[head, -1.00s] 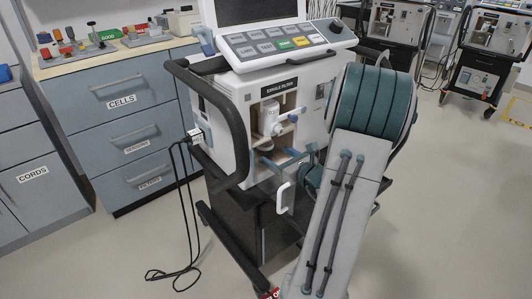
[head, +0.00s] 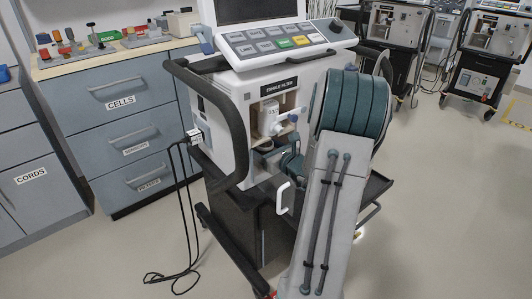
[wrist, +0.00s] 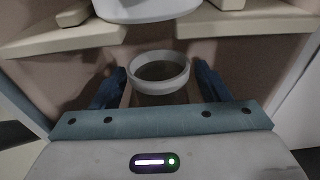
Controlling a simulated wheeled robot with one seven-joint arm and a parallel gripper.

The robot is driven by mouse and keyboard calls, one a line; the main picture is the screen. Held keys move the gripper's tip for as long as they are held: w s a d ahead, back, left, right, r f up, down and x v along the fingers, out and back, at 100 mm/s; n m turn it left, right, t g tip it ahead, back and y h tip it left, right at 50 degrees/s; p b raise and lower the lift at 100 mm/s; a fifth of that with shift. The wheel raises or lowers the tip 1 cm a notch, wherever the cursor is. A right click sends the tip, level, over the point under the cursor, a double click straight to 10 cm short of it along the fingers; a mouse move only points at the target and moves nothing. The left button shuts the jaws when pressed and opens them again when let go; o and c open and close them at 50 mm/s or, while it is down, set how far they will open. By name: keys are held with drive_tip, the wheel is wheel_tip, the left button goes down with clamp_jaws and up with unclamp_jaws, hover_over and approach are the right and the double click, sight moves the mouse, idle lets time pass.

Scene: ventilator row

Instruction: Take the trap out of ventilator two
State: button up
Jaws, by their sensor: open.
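The ventilator in front of me has an open bay under the "EXHALE FILTER" label (head: 283,87). A white filter body (head: 270,120) sits in the bay and its lower end shows at the top of the wrist view (wrist: 148,8). Below it, the trap (wrist: 160,68), a round cup with a pale rim and dark inside, stands in the bay. My gripper (wrist: 160,88) is open, with one blue finger on each side of the trap; I cannot tell whether they touch it. In the head view my gripper (head: 280,157) partly hides the lower bay.
Pale ledges (wrist: 255,24) flank the filter above my fingers. A white handle (head: 284,197) juts out below the bay. A black side rail (head: 235,130) is at left. Drawers labelled "CELLS" (head: 122,103) stand left; other ventilators (head: 395,45) stand behind right.

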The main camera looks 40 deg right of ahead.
drive_tip(key=c, duration=0.9)
drive_tip(key=shift+c, duration=0.3)
drive_tip(key=shift+r, duration=0.55)
drive_tip(key=s, duration=1.3)
drive_tip(key=shift+d+p, duration=0.2)
drive_tip(key=shift+p, duration=0.2)
